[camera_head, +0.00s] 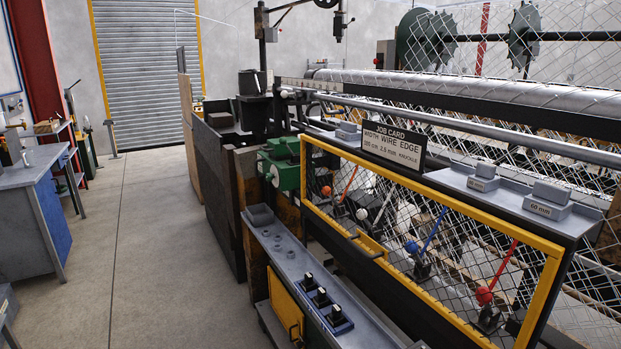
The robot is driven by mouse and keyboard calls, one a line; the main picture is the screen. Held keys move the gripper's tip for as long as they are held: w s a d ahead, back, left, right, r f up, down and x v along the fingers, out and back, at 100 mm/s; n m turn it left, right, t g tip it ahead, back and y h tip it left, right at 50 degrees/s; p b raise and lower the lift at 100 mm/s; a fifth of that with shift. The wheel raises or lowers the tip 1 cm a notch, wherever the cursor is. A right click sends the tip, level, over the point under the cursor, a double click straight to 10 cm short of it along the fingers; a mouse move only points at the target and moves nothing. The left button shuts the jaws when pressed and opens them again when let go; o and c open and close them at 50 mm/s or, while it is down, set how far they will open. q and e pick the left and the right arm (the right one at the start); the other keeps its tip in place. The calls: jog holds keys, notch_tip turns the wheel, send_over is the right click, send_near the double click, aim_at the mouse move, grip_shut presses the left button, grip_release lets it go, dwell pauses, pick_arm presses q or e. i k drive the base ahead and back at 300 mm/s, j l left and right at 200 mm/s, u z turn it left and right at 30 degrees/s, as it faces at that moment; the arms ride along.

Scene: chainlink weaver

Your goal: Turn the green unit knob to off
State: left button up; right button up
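A green unit (285,168) is mounted at the near end of the weaving machine, left of the yellow-framed mesh guard. A small pale round part (274,172) shows on its left side; I cannot tell whether it is the knob or how it is set. Neither of my grippers is in view.
The yellow-framed mesh guard (430,195) covers levers with red, white and blue balls. A grey bench (275,243) runs along the machine's front. A job card sign (393,143) stands above the guard. A blue workbench (50,215) stands left. The concrete floor (150,240) between is clear.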

aim_at(269, 177)
jog(key=i+j+z, duration=0.35)
jog(key=j+z, duration=0.15)
jog(key=i+j+z, duration=0.25)
jog(key=j, duration=0.15)
jog(key=j+z, duration=0.3)
